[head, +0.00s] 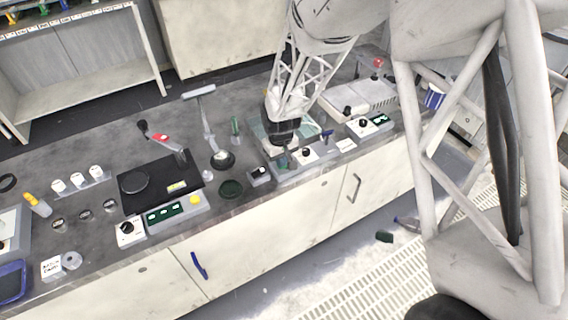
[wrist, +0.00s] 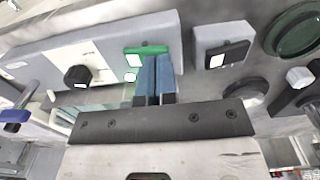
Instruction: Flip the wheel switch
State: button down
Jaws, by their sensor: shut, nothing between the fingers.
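My gripper (wrist: 155,60) is shut and empty, its two blue fingers side by side. In the wrist view its tips are at a green switch lever (wrist: 138,50) on the grey front panel (wrist: 110,50) of a machine; I cannot tell whether they touch it. A small grey box with a black switch (wrist: 227,53) stands to the right, apart from the fingers. No readable label shows which switch is the wheel's. In the head view my gripper (head: 284,155) is low over the machine's front panel (head: 318,158), and the small switch box (head: 259,172) is to its left.
A black knob (wrist: 77,76) sits on the panel left of the fingers. A dark green round dish (head: 231,188) lies left of the switch box. Another polisher with a black top (head: 185,172) stands further left. A red-topped item (head: 377,63) is at the back right.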

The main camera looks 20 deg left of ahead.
jog(key=shift+f, duration=0.4)
dwell(0.3)
jog(key=shift+r, duration=3.5)
